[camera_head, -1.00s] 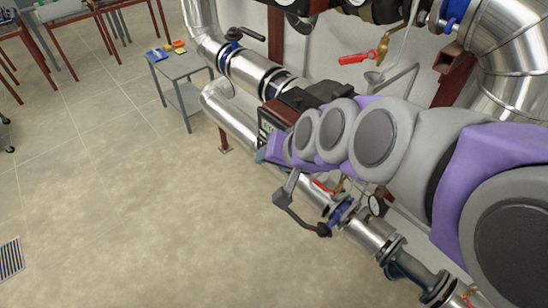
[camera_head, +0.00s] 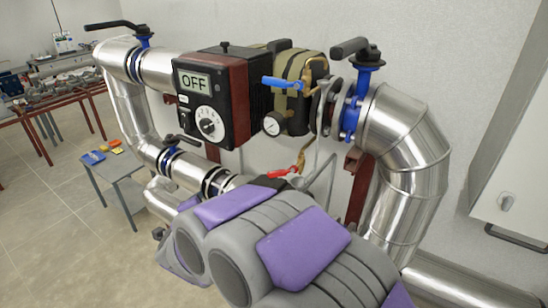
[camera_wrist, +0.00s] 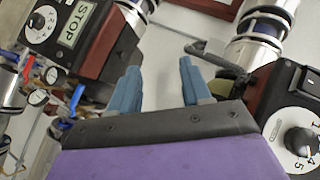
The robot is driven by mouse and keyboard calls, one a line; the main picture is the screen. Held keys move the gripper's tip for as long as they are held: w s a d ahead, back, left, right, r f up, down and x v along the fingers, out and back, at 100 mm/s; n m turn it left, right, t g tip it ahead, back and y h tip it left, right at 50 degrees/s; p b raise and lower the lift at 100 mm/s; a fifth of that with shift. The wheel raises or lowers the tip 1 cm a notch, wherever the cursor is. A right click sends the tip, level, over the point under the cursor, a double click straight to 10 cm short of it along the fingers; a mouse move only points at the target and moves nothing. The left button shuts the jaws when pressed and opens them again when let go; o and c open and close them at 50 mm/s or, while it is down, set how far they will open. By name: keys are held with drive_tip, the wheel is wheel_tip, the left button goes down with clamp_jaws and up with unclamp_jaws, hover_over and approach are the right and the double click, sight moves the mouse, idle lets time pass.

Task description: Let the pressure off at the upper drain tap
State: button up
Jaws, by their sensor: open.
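A brass tap with a red lever (camera_head: 281,172) hangs below the upper unit in the head view, partly behind my arm. A tap with a blue lever (camera_head: 284,84) sits higher, beside a round gauge (camera_head: 271,125). I cannot tell for certain which is the upper drain tap. In the wrist view, a blue lever (camera_wrist: 76,100) and small gauges (camera_wrist: 38,97) show at the left, apart from my fingers. My gripper (camera_wrist: 158,80) is open, with nothing between its blue-grey fingers. In the head view my arm hides it.
The upper black and red box (camera_head: 215,100) reads OFF. A box reading STOP (camera_wrist: 72,25) and a dial box (camera_wrist: 295,130) flank my gripper. Silver pipes (camera_head: 400,135) with blue valves surround the arm. A grey side table (camera_head: 118,178) stands at left on open floor.

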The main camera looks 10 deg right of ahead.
drive_tip(key=s+d+r+m+h+p, duration=0.1)
drive_tip(key=s+d+m+h+p, duration=0.1)
drive_tip(key=d+m+h+p, duration=0.4)
drive_tip(key=h+p, duration=0.2)
drive_tip(key=h, duration=0.4)
approach(273, 176)
drive_tip(key=shift+m+t, duration=0.3)
drive_tip(key=p+x, duration=0.2)
drive_tip(key=x, duration=0.8)
drive_tip(key=shift+w+d+f+p, duration=0.15)
drive_tip(key=shift+w+d+p, duration=0.05)
drive_tip(key=shift+d+p, duration=0.2)
drive_tip(key=shift+c, duration=0.2)
clamp_jaws()
